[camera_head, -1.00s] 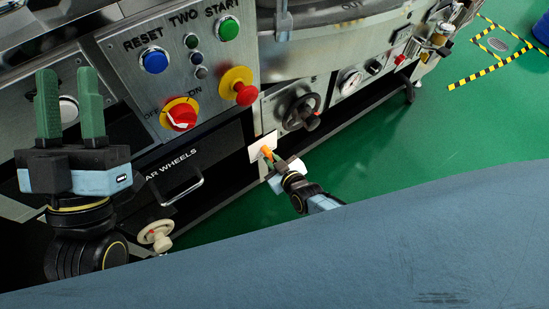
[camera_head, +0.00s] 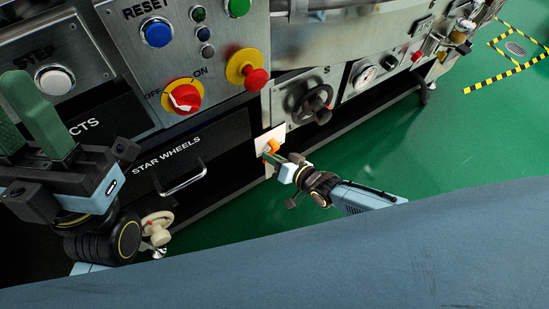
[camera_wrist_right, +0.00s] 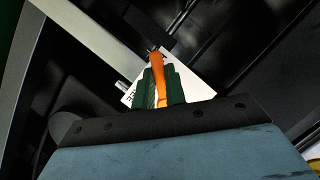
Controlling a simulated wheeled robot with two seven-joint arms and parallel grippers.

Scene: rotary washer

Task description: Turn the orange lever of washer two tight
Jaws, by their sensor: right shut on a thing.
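The orange lever (camera_head: 272,146) sits on a white plate (camera_head: 262,139) low on the machine front, below the panel with the black handwheel. My right gripper (camera_head: 271,156) is at the lever, coming from the lower right. In the right wrist view the lever (camera_wrist_right: 157,66) stands between the two green fingers of the gripper (camera_wrist_right: 160,85), which are shut on it. The white plate (camera_wrist_right: 200,88) shows behind the fingers, its lettering mostly hidden. My left gripper (camera_head: 32,118) is at the left, green fingers pointing up with a gap between them, and holds nothing.
A red knob (camera_head: 186,97) and several buttons are on the panel above. A black handwheel (camera_head: 312,104) is above right of the lever. The green floor (camera_head: 430,145) is clear at right.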

